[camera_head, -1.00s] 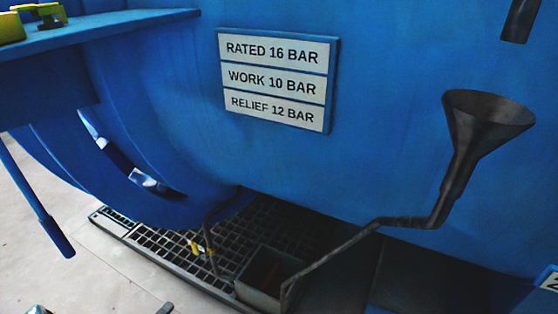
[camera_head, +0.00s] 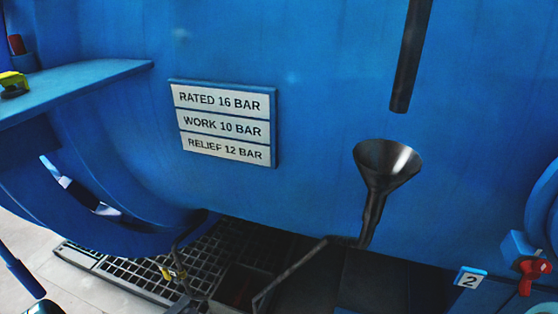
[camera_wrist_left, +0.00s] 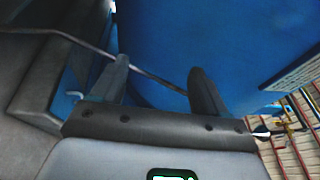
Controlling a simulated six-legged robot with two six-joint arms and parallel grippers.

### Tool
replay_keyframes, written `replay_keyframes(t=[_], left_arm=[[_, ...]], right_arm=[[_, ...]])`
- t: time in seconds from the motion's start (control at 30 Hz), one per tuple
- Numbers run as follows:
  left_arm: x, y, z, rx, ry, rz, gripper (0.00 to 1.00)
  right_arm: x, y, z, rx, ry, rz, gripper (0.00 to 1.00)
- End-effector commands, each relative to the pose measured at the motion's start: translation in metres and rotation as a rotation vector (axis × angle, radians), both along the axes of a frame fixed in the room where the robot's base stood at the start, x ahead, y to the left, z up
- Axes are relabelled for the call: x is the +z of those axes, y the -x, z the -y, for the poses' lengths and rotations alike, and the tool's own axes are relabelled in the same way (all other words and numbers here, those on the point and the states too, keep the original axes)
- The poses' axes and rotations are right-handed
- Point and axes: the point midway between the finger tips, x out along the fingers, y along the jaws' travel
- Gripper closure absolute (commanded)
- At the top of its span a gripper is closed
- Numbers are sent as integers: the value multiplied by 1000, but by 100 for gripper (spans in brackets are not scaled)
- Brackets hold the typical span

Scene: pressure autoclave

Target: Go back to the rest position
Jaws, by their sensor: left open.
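My left gripper (camera_wrist_left: 160,65) shows clearly in the left wrist view. Its two dark fingers stand wide apart with nothing between them. Beyond the fingers is the blue curved vessel (camera_wrist_left: 170,35), and a thin rod (camera_wrist_left: 150,75) passes behind them. In the head view only small dark parts show at the bottom edge, and I cannot tell the jaws there. My right gripper is not in view.
The blue vessel wall (camera_head: 320,60) fills the head view, with a rating plate (camera_head: 222,123) on it. A dark funnel (camera_head: 386,170) hangs below a vertical pipe (camera_head: 410,55). A floor grating (camera_head: 140,272), a red valve handle (camera_head: 532,275) and a blue shelf (camera_head: 90,82) surround it.

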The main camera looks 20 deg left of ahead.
Motion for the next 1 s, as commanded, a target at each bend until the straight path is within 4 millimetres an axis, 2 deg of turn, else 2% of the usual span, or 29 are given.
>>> replay_keyframes(t=[0.03,0.07,0.13,0.17,0.2,0.27,0.3,0.37,0.4,0.47,0.5,0.57,0.6,0.67,0.73,0.83,0.87,0.9,1.0], left_arm=[[30,-8,22,-63,2,15,26],[43,-12,37,-109,2,21,26],[75,-16,79,-240,-7,28,26],[89,-16,100,-307,-18,28,26],[107,-13,130,-408,-44,31,26],[130,0,174,-564,-103,38,26],[143,12,202,-676,-155,48,26],[161,38,240,-850,-255,80,26],[172,59,263,-975,-334,113,26],[186,97,290,-1176,-479,195,26],[194,126,302,-1322,-597,278,26],[201,170,307,-1554,-810,471,26],[198,192,302,-1685,-949,629,26],[190,212,289,-1836,-1148,898,26],[177,219,271,-1941,-1354,1247,26],[153,207,253,-1951,-1600,1716,26],[150,202,250,1927,1654,-1840,26],[147,193,248,1760,1609,-1855,26],[143,168,247,1451,1528,-1843,26]], right_arm=[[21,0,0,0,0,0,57],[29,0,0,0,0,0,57],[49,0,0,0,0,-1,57],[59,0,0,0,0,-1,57],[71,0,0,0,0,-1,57],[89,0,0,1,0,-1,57],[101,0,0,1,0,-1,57],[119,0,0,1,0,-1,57],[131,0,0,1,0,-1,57],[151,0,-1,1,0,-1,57],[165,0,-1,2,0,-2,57],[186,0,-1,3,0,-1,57],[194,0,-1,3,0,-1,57],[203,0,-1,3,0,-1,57],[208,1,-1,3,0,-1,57],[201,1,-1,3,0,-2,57],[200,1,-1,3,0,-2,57],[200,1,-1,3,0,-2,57],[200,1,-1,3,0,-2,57]])
